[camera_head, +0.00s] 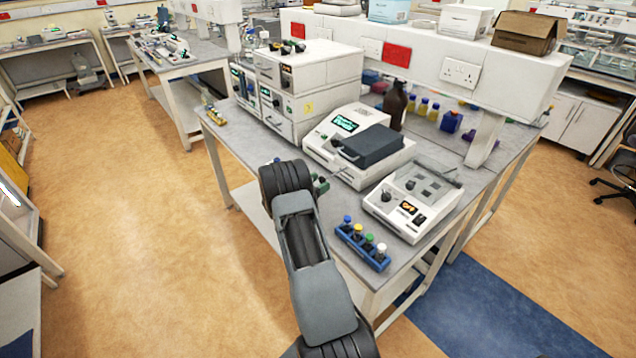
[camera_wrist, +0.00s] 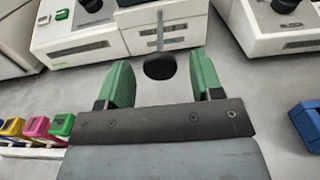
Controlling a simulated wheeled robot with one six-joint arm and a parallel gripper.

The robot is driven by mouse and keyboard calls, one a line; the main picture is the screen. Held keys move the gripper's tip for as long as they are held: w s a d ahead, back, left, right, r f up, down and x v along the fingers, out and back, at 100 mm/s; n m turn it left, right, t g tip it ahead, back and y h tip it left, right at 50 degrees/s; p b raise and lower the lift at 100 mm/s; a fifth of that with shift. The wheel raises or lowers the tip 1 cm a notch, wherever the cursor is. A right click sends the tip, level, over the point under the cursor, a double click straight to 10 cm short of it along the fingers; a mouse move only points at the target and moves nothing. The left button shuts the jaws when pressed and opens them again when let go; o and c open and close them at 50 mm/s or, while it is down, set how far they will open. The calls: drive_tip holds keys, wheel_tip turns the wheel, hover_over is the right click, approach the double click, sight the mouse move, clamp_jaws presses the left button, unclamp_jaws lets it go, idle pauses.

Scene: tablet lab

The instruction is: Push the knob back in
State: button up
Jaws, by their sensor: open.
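In the wrist view a round black knob (camera_wrist: 160,66) sits at the end of a thin grey rod (camera_wrist: 160,32). The rod sticks out from the front of a white instrument (camera_wrist: 132,40). My gripper (camera_wrist: 160,74) is open, with one green finger to the left of the knob and one to the right. There are visible gaps between the knob and both fingers.
A white block unit (camera_head: 412,202) stands to the right of the instrument. A blue rack (camera_head: 362,245) of colour-capped tubes stands near the bench's front edge. Small coloured pieces (camera_wrist: 37,126) stand in a row at left in the wrist view. Stacked white units (camera_head: 305,75) stand behind.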

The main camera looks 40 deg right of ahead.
drive_tip(key=shift+c, duration=0.2)
clamp_jaws()
idle(0.4)
